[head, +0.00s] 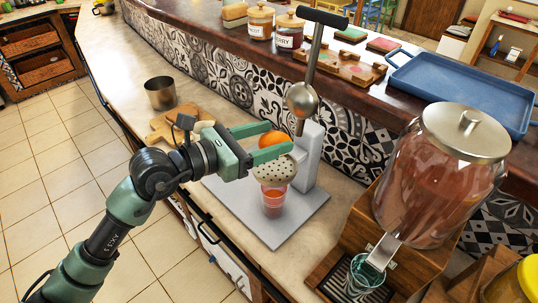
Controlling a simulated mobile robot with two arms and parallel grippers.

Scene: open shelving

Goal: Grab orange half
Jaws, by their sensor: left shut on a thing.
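My left gripper (281,138) reaches in from the left and is shut on the orange half (274,141), its green fingers on either side of the fruit. The orange half is just above the speckled perforated bowl (272,170) of a grey juicer press (309,157). Whether it touches the bowl cannot be told. The press's rounded metal head (302,98) hangs above and to the right, on a raised lever (315,52). A clear cup (274,201) with orange-red contents stands under the bowl. My right gripper is not in view.
A wooden board (165,126) and a metal container (160,93) stand on the counter behind my left arm. A large drink dispenser (437,174) stands on the right, with a glass (365,274) under its tap. The raised shelf holds jars (289,31) and a blue tray (462,88).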

